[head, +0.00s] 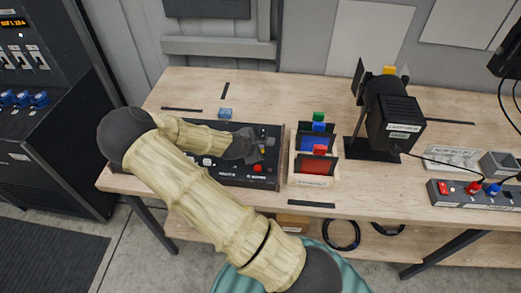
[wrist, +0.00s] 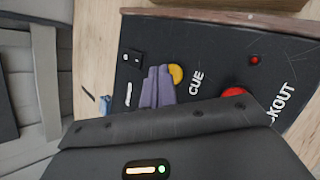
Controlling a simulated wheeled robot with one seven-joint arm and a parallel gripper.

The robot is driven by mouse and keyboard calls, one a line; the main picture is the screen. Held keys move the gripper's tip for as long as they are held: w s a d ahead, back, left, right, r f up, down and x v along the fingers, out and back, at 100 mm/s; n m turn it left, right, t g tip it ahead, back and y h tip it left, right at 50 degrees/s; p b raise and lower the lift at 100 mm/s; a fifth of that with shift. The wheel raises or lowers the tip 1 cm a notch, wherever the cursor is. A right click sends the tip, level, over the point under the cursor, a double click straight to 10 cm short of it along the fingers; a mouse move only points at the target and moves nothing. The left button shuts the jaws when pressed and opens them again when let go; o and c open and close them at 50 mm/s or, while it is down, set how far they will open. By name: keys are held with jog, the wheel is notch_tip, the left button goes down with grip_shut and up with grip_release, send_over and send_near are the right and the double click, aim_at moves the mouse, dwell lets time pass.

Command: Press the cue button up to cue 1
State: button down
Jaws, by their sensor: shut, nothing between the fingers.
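The black control console (head: 233,178) lies on the wooden table, mostly behind my arm in the head view. In the wrist view the round yellow button (wrist: 176,74) stands beside the white word CUE on the console (wrist: 215,60). My gripper (wrist: 158,72) is shut and empty, its grey-purple fingers just left of the yellow button and overlapping its edge. I cannot tell whether they touch it. In the head view my gripper (head: 264,149) is over the console's right part. No cue number is readable on the console.
A red button (wrist: 232,92) by the BLACKOUT label is close to the gripper; it also shows in the head view (head: 257,168). A rack of coloured filter frames (head: 314,182) stands right of the console, then a black stage lamp (head: 394,115) and a switch box (head: 475,195).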

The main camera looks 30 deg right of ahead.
jog(key=shift+f, duration=0.35)
dwell(0.6)
dwell(0.3)
jog(key=shift+r+p, duration=0.55)
jog(key=shift+r, duration=0.25)
jog(key=shift+r+p, duration=2.15)
jog(key=shift+r, duration=0.4)
jog(key=shift+f, duration=0.1)
